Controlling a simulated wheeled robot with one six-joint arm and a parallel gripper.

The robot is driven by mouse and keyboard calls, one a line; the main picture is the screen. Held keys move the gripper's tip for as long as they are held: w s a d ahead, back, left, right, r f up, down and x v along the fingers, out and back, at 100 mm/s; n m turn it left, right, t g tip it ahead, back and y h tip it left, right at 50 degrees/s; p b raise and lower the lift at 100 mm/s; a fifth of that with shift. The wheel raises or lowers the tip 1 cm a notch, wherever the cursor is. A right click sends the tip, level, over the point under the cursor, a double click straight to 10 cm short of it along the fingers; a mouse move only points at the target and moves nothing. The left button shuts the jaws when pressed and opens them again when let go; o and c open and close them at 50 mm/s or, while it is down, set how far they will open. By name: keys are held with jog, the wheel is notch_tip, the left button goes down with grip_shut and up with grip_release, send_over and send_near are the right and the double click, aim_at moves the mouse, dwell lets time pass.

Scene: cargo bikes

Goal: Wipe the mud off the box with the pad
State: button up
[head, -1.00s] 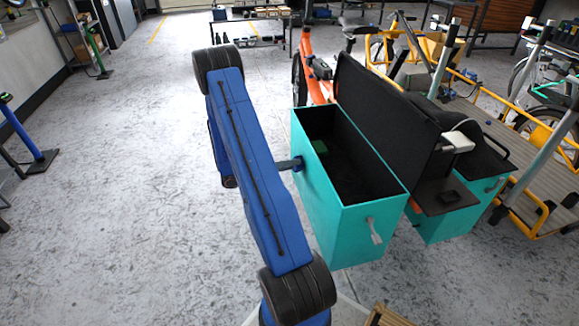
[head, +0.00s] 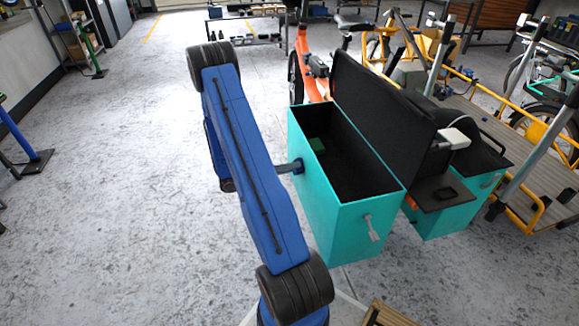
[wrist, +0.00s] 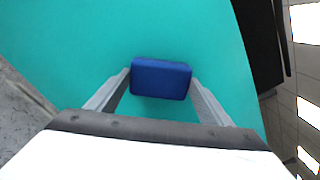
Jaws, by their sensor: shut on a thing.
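The teal cargo box (head: 352,225) stands open on the bike, its black lid tipped up, right of my arm. In the wrist view, its flat teal side (wrist: 75,35) fills most of the picture; I see no mud on the part that shows. My gripper (wrist: 160,82) is shut on a blue pad (wrist: 160,78), a finger at each end. The pad is at the teal side, but I cannot tell if it touches. In the head view, the pad (head: 298,166) is a small dark blue shape at the box's left side, mostly hidden.
A wooden crate (head: 385,314) is at the bottom edge. The floor (head: 110,220) on the left is clear.

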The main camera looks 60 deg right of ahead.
aim_at(296, 173)
jog(key=shift+s+a, duration=0.5)
jog(key=shift+s, duration=0.2)
jog(key=shift+s+a, duration=0.45)
jog(key=shift+s, duration=0.25)
jog(key=shift+s+a, duration=2.15)
jog(key=shift+s, duration=0.3)
jog(key=shift+w+d, duration=1)
jog(key=shift+w, duration=0.3)
jog(key=shift+w+d+r, duration=0.45)
jog(key=shift+w+d, duration=0.65)
jog(key=shift+w, duration=0.15)
jog(key=shift+w+d+r, duration=0.5)
jog(key=shift+w+d, duration=0.6)
jog(key=shift+w, duration=0.1)
jog(key=shift+w+d+r, duration=0.45)
jog(key=shift+w+d, duration=0.65)
jog(key=shift+w, duration=0.15)
jog(key=shift+s+a, duration=1.4)
jog(key=shift+s, duration=0.3)
jog(key=shift+s+a, duration=1.45)
jog(key=shift+s, duration=0.2)
jog(key=shift+s+a, duration=1.4)
jog(key=shift+s, duration=0.3)
jog(key=shift+w, duration=0.1)
